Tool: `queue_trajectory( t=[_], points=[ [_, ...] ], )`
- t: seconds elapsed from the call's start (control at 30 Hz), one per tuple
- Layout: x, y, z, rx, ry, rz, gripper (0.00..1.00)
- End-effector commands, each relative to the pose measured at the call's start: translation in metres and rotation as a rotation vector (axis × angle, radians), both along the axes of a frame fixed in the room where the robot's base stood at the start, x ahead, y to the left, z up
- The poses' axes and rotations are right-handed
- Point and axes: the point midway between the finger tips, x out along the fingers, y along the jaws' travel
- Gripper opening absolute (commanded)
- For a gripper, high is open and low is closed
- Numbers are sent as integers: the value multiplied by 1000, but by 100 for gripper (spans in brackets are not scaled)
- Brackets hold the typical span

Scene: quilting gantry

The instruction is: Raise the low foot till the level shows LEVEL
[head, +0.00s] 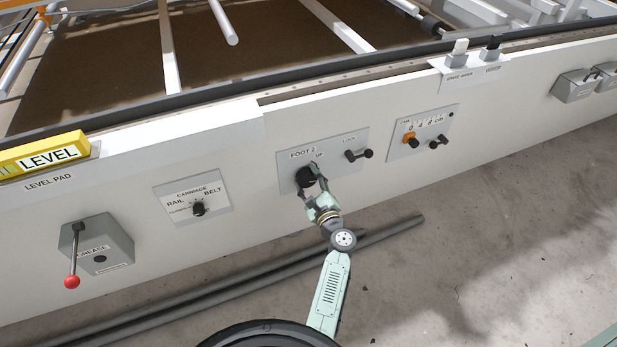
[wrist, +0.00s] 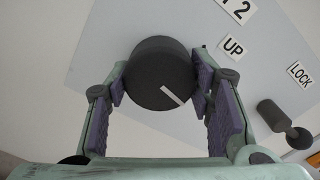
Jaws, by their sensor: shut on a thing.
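The FOOT 2 knob (head: 306,177) is round and black, on a pale plate marked UP. It also shows in the wrist view (wrist: 155,70) with a pale pointer line toward its lower right. My gripper (head: 314,185) is shut on this knob, one pad on each side; it fills the lower wrist view (wrist: 165,90). The LOCK lever (head: 358,154) sits right of the knob and shows in the wrist view too (wrist: 285,123). The yellow level (head: 45,155) lies on the level pad (head: 50,182) at the far left, its face reading LEVEL.
A grease box (head: 100,245) with a red-tipped lever (head: 72,281) and a carriage selector (head: 198,208) are left on the panel. A scale plate (head: 425,130) with an orange marker (head: 409,139) is to the right. Dark pipes (head: 240,275) lie on the floor below.

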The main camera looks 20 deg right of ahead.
Motion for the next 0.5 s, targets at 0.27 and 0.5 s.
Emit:
queue_trajectory(
  t=[0.27, 0.5],
  points=[
    [1, 0, 4, 197, 3, -1, 20],
    [2, 0, 3, 296, 7, -1, 20]
  ],
)
